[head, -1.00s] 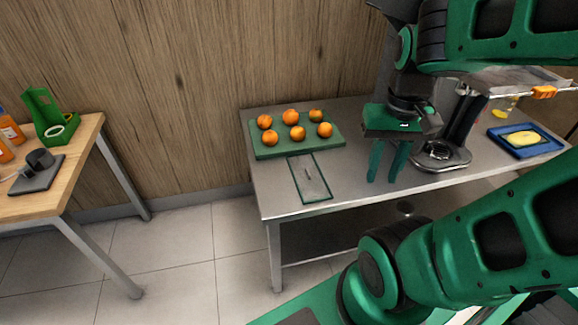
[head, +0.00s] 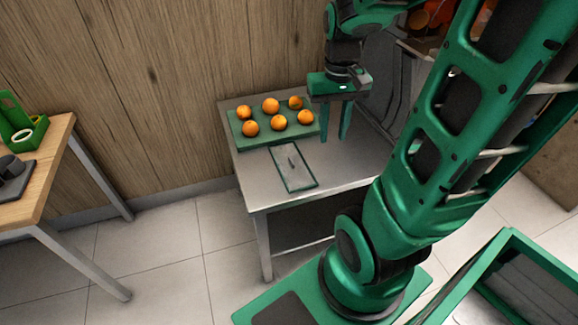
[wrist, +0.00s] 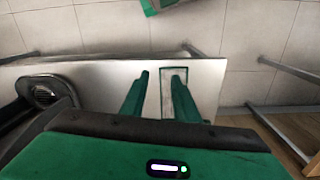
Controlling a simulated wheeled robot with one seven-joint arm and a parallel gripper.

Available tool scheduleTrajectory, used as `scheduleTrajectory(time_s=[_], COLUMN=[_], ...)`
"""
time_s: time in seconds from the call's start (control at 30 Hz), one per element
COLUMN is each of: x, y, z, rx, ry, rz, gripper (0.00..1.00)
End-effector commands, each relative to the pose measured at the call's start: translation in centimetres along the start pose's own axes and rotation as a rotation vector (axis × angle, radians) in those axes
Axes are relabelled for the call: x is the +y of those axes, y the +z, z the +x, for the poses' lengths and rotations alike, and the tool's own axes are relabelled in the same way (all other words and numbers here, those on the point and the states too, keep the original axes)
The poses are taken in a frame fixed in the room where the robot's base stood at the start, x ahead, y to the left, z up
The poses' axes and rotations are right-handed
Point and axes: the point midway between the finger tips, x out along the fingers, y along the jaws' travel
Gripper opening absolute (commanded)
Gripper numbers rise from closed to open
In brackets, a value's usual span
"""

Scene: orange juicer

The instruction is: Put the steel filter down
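My gripper (head: 334,139) is over the steel table, just right of the green board with oranges. Its two green fingers point down and stand apart, with nothing visible between them. The wrist view also shows the open, empty fingers (wrist: 160,76) above the table. I cannot pick out the steel filter with certainty. A round dark ring with a grey inside (wrist: 41,94) shows at the left of the wrist view; I cannot tell whether the filter is part of it. A green-rimmed rectangular tray (head: 279,156) lies in front of the board, with a small thin item in it.
Several oranges sit on the green board (head: 240,141) at the table's back left. My arm hides the right part of the steel table (head: 262,191). A wooden table (head: 47,180) with green and grey items stands at the left. Tiled floor separates the tables.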

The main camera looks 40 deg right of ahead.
Motion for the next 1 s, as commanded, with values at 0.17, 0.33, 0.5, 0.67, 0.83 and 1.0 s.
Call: scheduleTrajectory(time_s=[0.17,0.33,0.5,0.67,0.83,1.0], x=[-2.2,-4.6,-6.5,-7.7,-8.1,-8.1], y=[-5.8,-10.5,-13.9,-15.5,-15.9,-15.8], z=[3.1,6.8,10.3,12.3,14.0,16.5], rx=[-0.004,-0.004,-0.003,-0.001,-0.001,-0.003], ry=[0.007,-0.001,-0.014,-0.023,-0.026,-0.026], rz=[-0.061,-0.118,-0.159,-0.181,-0.188,-0.188], gripper=[0.28,0.28,0.28,0.28,0.28,0.28])
